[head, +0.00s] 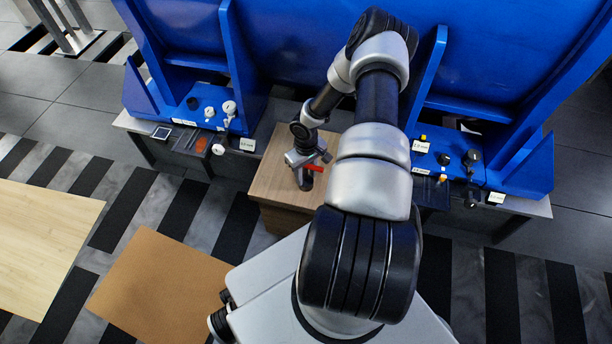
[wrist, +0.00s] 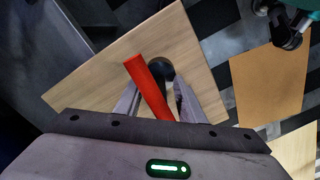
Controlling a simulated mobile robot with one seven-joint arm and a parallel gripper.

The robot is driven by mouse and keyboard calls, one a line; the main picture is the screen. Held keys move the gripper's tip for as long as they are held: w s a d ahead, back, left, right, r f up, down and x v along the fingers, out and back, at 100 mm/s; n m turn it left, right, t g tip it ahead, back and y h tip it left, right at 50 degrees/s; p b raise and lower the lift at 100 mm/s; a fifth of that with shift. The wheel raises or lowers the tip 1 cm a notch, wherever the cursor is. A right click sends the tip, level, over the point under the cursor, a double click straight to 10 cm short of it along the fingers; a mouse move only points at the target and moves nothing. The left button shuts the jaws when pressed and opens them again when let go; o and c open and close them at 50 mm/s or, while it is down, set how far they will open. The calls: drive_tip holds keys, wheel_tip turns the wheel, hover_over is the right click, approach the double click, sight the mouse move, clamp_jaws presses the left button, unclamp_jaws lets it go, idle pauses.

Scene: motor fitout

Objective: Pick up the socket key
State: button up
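The socket key has a red bar handle (wrist: 148,86) and a dark round part below it, and it is at the wooden block. In the wrist view the red bar runs diagonally between the two fingers of my gripper (wrist: 158,96), with the dark part just beyond the fingertips. My gripper looks open, with a finger on each side of the key and a gap on the right side; contact on the left is unclear. In the head view my gripper (head: 304,162) is low over the block, and the red handle (head: 315,168) sticks out to its right.
The wooden block (head: 273,185) stands before a blue machine frame (head: 300,50). Ledges on both sides hold small knobs, plugs and labels (head: 247,145). A brown board (head: 160,290) and a pale board (head: 40,235) lie at left. Striped floor (head: 530,300) is clear at right.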

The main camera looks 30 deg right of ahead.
clamp_jaws()
drive_tip(key=shift+r, duration=0.15)
